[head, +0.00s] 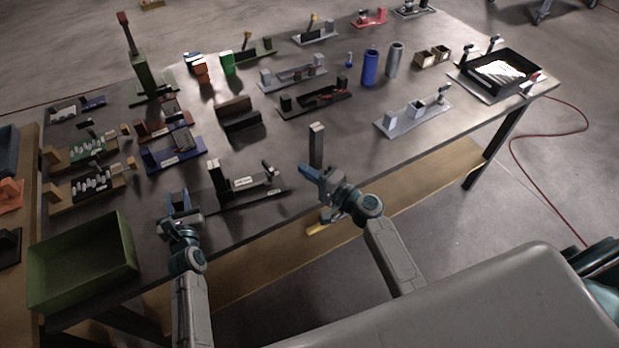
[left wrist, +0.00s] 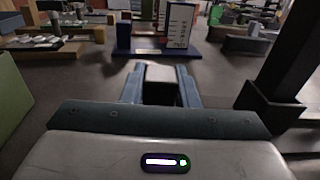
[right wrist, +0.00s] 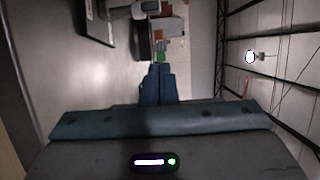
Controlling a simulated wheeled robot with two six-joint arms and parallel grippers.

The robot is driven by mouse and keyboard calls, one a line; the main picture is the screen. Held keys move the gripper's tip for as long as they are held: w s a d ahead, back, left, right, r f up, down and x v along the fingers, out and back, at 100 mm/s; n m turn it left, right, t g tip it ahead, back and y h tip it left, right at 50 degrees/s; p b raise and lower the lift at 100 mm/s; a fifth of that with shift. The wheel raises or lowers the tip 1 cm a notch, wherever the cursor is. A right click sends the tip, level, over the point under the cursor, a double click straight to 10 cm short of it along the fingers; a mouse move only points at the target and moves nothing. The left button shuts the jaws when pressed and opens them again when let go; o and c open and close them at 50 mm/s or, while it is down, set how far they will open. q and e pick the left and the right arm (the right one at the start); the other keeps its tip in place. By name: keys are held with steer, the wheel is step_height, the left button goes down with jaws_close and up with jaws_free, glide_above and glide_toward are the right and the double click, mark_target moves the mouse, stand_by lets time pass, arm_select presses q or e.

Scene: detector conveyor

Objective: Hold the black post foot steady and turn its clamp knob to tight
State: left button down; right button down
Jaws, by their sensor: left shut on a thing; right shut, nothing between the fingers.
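My left gripper (head: 178,200) is over the table's front edge, right of the green bin. Its fingers are closed on a dark block with a lighter end, which I take to be the black post foot (left wrist: 162,74). The fingers hide most of it in the head view. I cannot make out its clamp knob or how tight it is. My right gripper (head: 308,172) is shut and empty, apart from the left one. Its closed fingertips show in the right wrist view (right wrist: 157,80), with nothing between them.
A fixture with a black upright (head: 215,173) stands between my grippers. A dark post with a light top (head: 316,145) stands just behind my right gripper. The green bin (head: 82,262) is at the left front. Several fixtures crowd the table behind; a bare strip lies at the front right.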

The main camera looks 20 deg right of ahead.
mark_target(273, 173)
steer(key=x, duration=0.4)
steer(key=a, duration=0.1)
steer(key=s+a, duration=0.1)
steer(key=a, duration=0.1)
steer(key=shift+s+a, duration=0.1)
steer(key=shift+a, duration=0.35)
steer(key=shift+s+a, duration=0.25)
steer(key=shift+a, duration=0.25)
steer(key=shift+s+a, duration=0.25)
steer(key=shift+a, duration=0.25)
